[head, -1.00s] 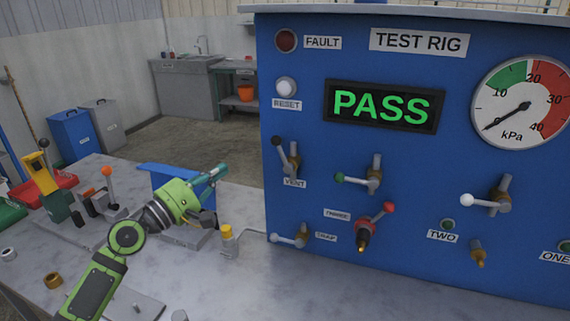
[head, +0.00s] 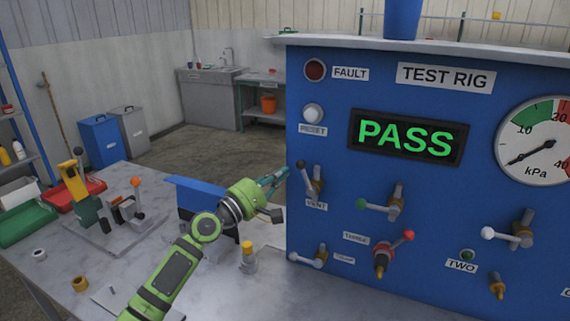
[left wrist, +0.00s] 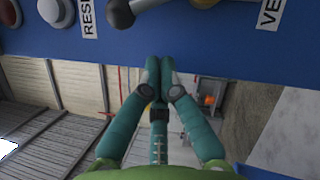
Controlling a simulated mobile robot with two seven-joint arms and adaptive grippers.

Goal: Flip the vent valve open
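The vent valve (head: 309,180) is on the blue test rig panel, above the VENT label. Its grey lever tilts up and left to a black knob (head: 300,164). The lever and knob also show at the top of the left wrist view (left wrist: 120,12). My left gripper (head: 284,174) is just left of the knob at the panel's left edge, with a small gap seen in the head view. In the left wrist view its teal fingers (left wrist: 158,78) are together, with nothing between them. My right gripper is not in view.
The rig (head: 340,85) shows PASS on its display (head: 405,137). A green-knobbed valve (head: 380,204) and a red-knobbed one (head: 390,250) are to the right. A white-knobbed valve (head: 308,258) is below. A yellow-topped fitting (head: 248,256) stands on the bench (head: 230,300).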

